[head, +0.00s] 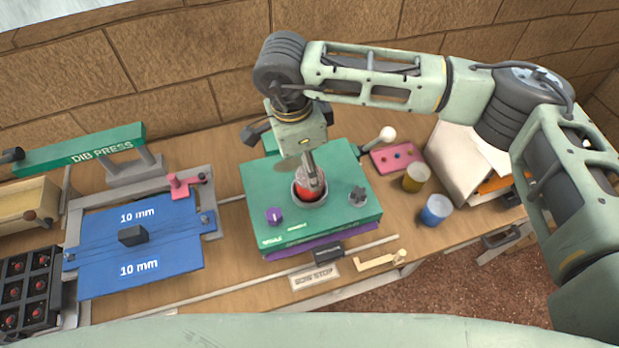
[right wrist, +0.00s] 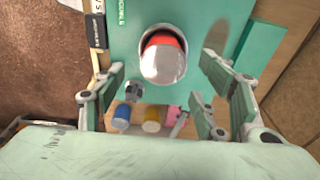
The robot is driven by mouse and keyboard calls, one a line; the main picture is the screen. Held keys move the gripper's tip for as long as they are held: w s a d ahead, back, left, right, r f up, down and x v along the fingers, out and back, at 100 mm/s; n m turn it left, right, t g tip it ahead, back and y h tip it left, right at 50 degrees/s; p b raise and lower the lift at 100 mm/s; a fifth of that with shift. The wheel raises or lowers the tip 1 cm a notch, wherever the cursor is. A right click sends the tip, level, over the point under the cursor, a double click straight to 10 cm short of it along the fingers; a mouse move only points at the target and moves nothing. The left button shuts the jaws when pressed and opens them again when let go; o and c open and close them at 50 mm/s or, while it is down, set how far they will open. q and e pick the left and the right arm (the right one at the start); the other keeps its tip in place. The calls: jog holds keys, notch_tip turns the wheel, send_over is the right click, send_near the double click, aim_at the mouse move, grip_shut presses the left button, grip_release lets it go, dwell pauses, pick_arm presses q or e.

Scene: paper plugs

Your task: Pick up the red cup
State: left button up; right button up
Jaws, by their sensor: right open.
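The red cup (head: 304,191) sits in a round, metal-rimmed opening in the top of a green box (head: 350,215). Contact with the cup cannot be made out. My left gripper is out of view.
A purple knob (head: 274,216), a grey star knob (head: 358,197) and a white-balled lever (head: 387,134) are around the opening. A yellow cup (head: 416,179) and a blue cup (head: 436,210) stand right. A blue board (head: 170,263) and black rack (head: 30,290) lie left.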

jog(key=shift+d+f+p, duration=0.1)
jog(key=shift+f+p, duration=0.2)
jog(key=shift+f, duration=0.1)
jog(key=f+p, duration=0.2)
jog(key=f, duration=0.1)
jog(key=f+p, duration=0.1)
jog(key=shift+w+d+f, duration=0.15)
jog(key=shift+w+d, duration=0.05)
jog(key=shift+d, duration=0.15)
jog(key=shift+f, duration=0.4)
jog(key=shift+c, duration=0.2)
jog(key=c, duration=1.2)
